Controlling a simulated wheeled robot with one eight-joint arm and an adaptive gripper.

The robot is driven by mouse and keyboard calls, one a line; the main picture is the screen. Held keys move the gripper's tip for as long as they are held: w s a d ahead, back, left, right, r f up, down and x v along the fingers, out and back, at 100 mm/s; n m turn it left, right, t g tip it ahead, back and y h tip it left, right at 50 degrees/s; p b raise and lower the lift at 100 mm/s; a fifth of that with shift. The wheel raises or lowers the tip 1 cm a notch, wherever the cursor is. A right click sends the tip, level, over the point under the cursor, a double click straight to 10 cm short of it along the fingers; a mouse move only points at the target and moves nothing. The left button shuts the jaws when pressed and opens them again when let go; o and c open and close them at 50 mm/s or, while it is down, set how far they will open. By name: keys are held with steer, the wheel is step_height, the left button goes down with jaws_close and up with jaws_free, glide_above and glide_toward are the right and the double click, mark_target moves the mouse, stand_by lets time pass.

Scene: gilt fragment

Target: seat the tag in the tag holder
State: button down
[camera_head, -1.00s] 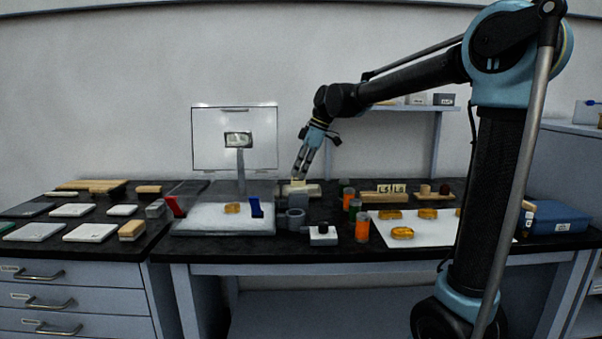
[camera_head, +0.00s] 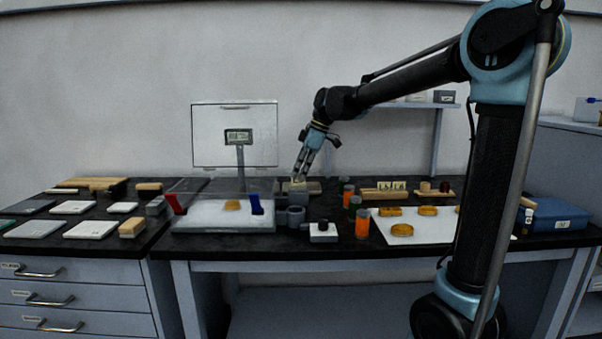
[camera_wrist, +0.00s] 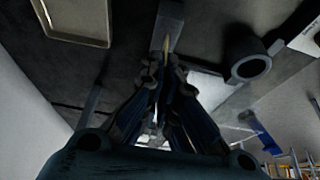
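My gripper (camera_head: 297,178) is at the middle of the bench, pointing down over a small grey block (camera_head: 298,193), which looks like the tag holder. In the wrist view, my fingers (camera_wrist: 166,66) are closed together on a thin cream tag (camera_wrist: 166,45) seen edge-on. The tag's far end meets or overlaps the grey block (camera_wrist: 171,14) in that view. I cannot tell whether it is inside a slot or only above it. In the head view the tag is a small pale patch at the fingertips.
A grey ring-shaped cup (camera_head: 295,215) stands just in front of the block. A shallow tray (camera_wrist: 72,38) lies close by. A clear-walled box (camera_head: 222,222) is to the left, orange jars (camera_head: 362,226) to the right. A wooden rack (camera_head: 384,196) holds pale tags.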

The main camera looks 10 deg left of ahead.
steer(key=shift+f, duration=0.7)
steer(key=c, duration=1.7)
jaws_free()
steer(key=v, duration=1.2)
steer(key=shift+w, duration=0.1)
steer(key=shift+f, duration=0.1)
